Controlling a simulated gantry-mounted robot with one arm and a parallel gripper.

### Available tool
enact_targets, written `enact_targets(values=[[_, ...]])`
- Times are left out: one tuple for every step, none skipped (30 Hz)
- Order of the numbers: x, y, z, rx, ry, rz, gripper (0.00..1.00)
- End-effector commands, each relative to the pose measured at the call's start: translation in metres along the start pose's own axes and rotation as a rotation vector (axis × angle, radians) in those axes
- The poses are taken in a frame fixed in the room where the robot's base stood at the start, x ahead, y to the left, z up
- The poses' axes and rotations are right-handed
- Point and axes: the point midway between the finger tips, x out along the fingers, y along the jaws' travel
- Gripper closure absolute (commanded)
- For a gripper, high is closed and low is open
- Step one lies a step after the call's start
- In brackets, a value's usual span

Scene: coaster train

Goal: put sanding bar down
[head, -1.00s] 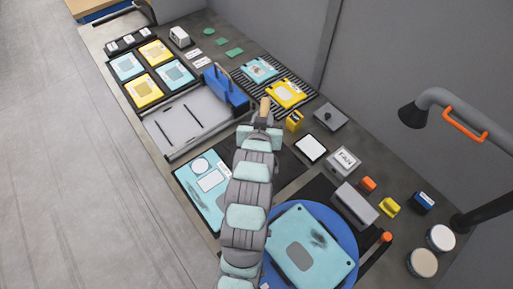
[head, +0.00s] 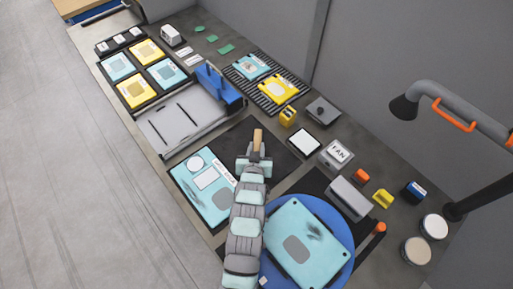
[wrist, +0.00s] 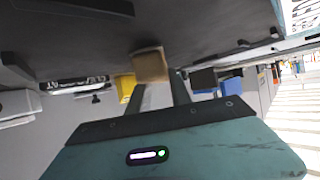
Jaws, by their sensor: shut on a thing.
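The sanding bar is a tan block (head: 258,137) at the end of my arm in the head view. It also shows in the wrist view (wrist: 150,65) at the fingertips. My gripper (head: 256,149) is shut on it and holds it over the dark mat (head: 280,163) in the middle of the bench. The wrist view shows the bar close to a dark surface, but I cannot tell whether they touch. The mat is partly hidden by my arm.
A blue caddy (head: 215,83) stands beyond the mat, by a grey tray (head: 168,132). A teal panel (head: 203,187) lies left of my arm. A blue turntable (head: 343,262) with a teal panel is at the right front. A white FAN box (head: 337,154) stands right of the mat.

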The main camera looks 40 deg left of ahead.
Motion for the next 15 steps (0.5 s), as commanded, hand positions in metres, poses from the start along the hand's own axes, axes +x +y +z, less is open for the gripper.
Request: enact_targets(values=[[0.0015,-0.0002,0.0029,0.0,0.0,0.0,1.0],[0.0017,-0.0002,0.0032,0.0,0.002,0.0,1.0],[0.0017,-0.0002,0.0025,0.0,0.004,0.0,1.0],[0.0016,-0.0002,0.0021,0.0,0.004,0.0,1.0],[0.0015,-0.0002,0.0019,0.0,0.004,0.0,1.0],[0.0015,-0.0001,0.0019,0.0,0.004,0.0,1.0],[0.0015,-0.0001,0.002,0.0,0.004,0.0,1.0],[0.0016,-0.0001,0.0022,0.0,0.004,0.0,1.0],[0.002,-0.0001,0.0031,0.0,0.004,0.0,1.0],[0.0025,0.0,0.0041,0.0,0.004,0.0,1.0],[0.003,0.0,0.0051,0.0,0.004,0.0,1.0],[0.0032,0.0,0.0055,0.0,0.004,0.0,0.74],[0.0029,0.0,0.0048,0.0,0.004,0.0,0.72],[0.0028,0.0,0.0048,0.0,0.004,0.0,0.69],[0.0028,0.0,0.0048,0.0,0.004,0.0,0.66]])
